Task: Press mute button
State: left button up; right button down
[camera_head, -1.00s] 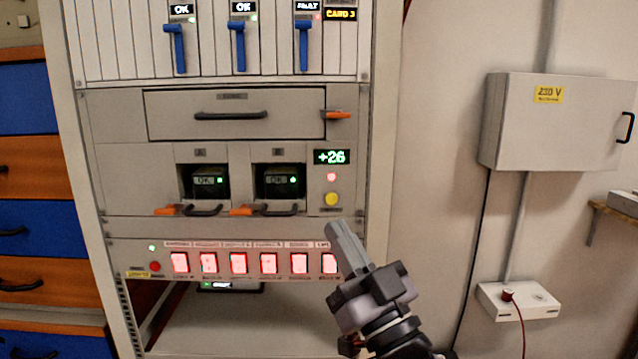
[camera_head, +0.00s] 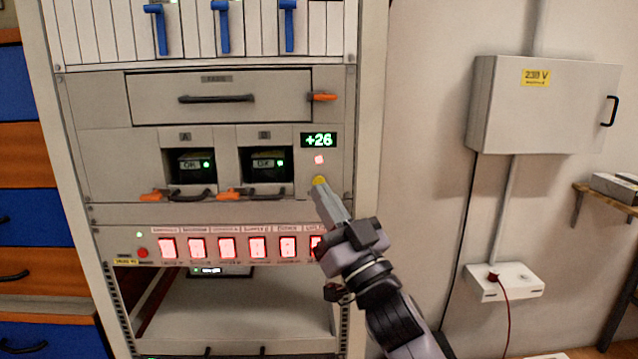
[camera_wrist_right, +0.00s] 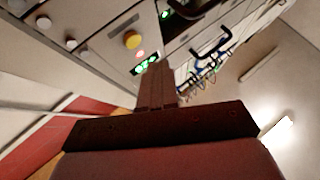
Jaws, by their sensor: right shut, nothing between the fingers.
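A round yellow button (camera_head: 319,181) sits on the grey rack panel, below a small red light and a green "+26" display (camera_head: 318,140). A red round button (camera_head: 142,253) is at the left end of the lower strip. No readable label tells me which is the mute button. My right gripper (camera_head: 324,197) is shut and empty, its tips just below the yellow button and overlapping its lower edge in the head view. In the wrist view the yellow button (camera_wrist_right: 132,40) shows left of the fingers (camera_wrist_right: 155,82). I cannot tell whether they touch. My left gripper is out of view.
Several red-lit switches (camera_head: 227,248) line the lower strip beside my gripper. Two modules with orange latches (camera_head: 229,194) and dark handles sit left of the button. A drawer (camera_head: 218,97) is above. A grey wall box (camera_head: 541,105) hangs at right, with free space between.

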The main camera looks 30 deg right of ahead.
jog(key=shift+w+d, duration=0.55)
jog(key=shift+w, duration=0.3)
dwell(1.5)
jog(key=shift+w+d, duration=0.2)
jog(key=shift+w, duration=0.15)
jog(key=shift+w+d, duration=0.2)
jog(key=shift+w, duration=0.15)
dwell(0.5)
jog(key=shift+s, duration=0.1)
jog(key=shift+s+a, duration=0.4)
jog(key=shift+s, duration=0.2)
dwell(0.3)
jog(key=s+a, duration=0.1)
jog(key=s, duration=0.2)
jog(key=s+a+p, duration=0.1)
jog(key=shift+s+a, duration=0.15)
jog(key=shift+a, duration=0.15)
